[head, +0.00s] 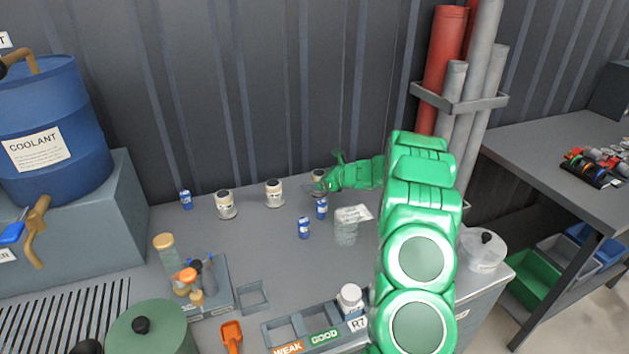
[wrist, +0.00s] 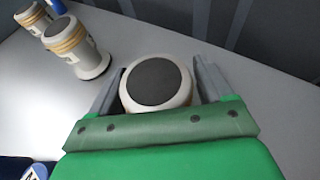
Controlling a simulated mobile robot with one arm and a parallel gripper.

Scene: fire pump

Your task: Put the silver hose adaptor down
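My gripper (wrist: 160,72) is around a cream, round-bodied piece with a dark flat top (wrist: 155,82) in the wrist view. A grey finger stands close on each side; I cannot tell whether both touch it. In the head view this piece (head: 318,174) is at the far side of the grey bench, at the tip of my green arm, looking level with its neighbours. Its base is hidden. No piece looks plainly silver, so I cannot confirm that it is the hose adaptor.
Two similar cream pieces (head: 226,204) (head: 274,193) stand to its left. Small blue cans (head: 321,208) (head: 304,228) and a clear labelled container (head: 346,230) stand nearer. A sorting tray (head: 318,326) is at the front. The corrugated wall is close behind.

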